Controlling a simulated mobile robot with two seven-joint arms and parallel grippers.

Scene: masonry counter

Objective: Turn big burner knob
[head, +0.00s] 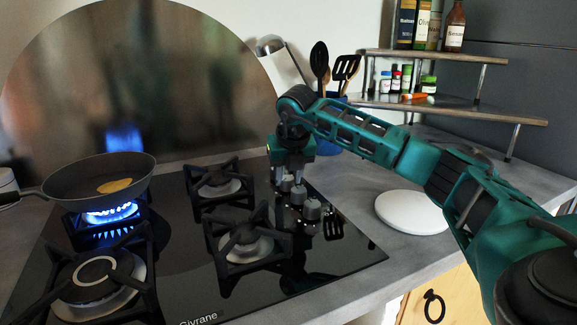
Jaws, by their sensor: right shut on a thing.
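The black glass hob (345,255) has a row of grey knobs along its right side. My right gripper (288,176) points down over the far end of this row, shut on a burner knob (287,183) that its fingers partly hide. Two nearer knobs, one (298,195) just in front and another (312,209) closest to me, stand free. The big burner (93,278) with a wide ring is at the front left, with no flame showing. Which burner the held knob serves cannot be told. My left gripper is not in view.
A pan (75,180) with yellow food sits over a blue flame (110,213) at the back left. A white round plate (411,212) lies right of the hob. A utensil pot (328,148) and a shelf (450,108) with bottles stand behind my right arm.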

